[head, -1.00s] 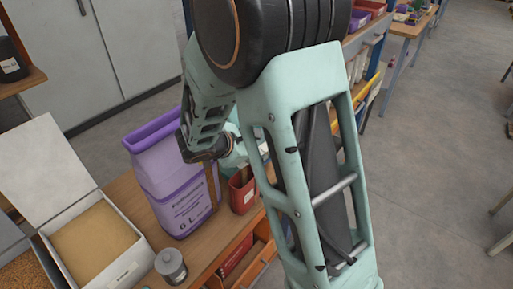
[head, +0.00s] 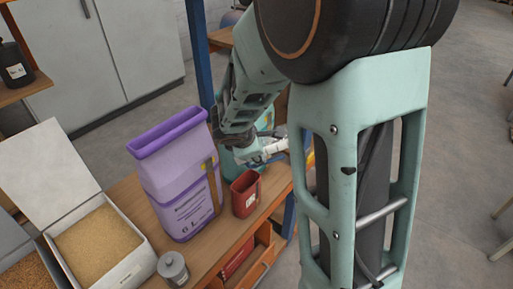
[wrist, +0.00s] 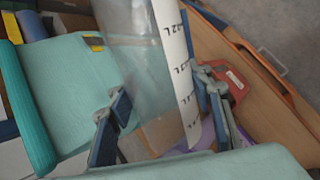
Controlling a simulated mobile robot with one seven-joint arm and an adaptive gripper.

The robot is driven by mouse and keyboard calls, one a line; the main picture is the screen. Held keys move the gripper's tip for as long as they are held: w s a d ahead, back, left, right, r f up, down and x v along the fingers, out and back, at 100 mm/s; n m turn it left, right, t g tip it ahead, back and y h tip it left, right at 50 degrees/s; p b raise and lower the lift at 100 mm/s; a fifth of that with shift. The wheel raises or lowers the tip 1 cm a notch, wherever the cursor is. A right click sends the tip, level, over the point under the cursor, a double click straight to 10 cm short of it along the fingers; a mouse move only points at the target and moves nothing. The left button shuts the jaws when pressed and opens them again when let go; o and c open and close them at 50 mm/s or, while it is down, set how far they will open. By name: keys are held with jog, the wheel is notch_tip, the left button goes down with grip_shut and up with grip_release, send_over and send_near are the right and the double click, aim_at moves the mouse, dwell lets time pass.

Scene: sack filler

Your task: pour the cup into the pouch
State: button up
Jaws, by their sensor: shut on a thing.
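A clear cup (wrist: 140,50) with a white scale strip marked in litres is between the two blue-padded fingers of my gripper (wrist: 165,97), tilted in the wrist view. My gripper is shut on it. In the head view my gripper (head: 262,152) is above and behind the red container, right of the purple pouch; the cup is hard to make out there. The purple pouch (head: 182,190), with an open-looking top and a "6 L" label, stands upright on the bench. A teal pouch-like thing (wrist: 65,95) fills the left of the wrist view. The cup's contents cannot be told.
A red container (head: 246,195) stands right of the purple pouch near the bench edge. A box of tan grain (head: 95,245) with a raised lid and a grey lidded jar (head: 172,268) stand at left and front. A blue post (head: 200,50) rises behind.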

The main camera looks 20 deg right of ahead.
aim_at(272, 151)
jog(key=shift+d+r+y+p, duration=0.1)
jog(key=shift+r+y+p, duration=0.3)
jog(key=shift+r+y, duration=0.25)
jog(key=shift+f+m, duration=0.15)
jog(key=shift+m, duration=0.15)
jog(key=shift+s+d+f+y, duration=0.2)
jog(key=shift+d+y, duration=0.05)
jog(key=shift+d, duration=0.05)
jog(key=s+d+n, duration=0.1)
jog(key=d+n+y, duration=0.1)
jog(key=shift+s+f+n+y, duration=0.3)
jog(key=shift+s+f+n, duration=0.05)
jog(key=shift+s+n, duration=0.05)
jog(key=shift+s+d+n+t+y, duration=0.35)
jog(key=shift+s+n+y, duration=0.2)
jog(key=shift+n, duration=0.25)
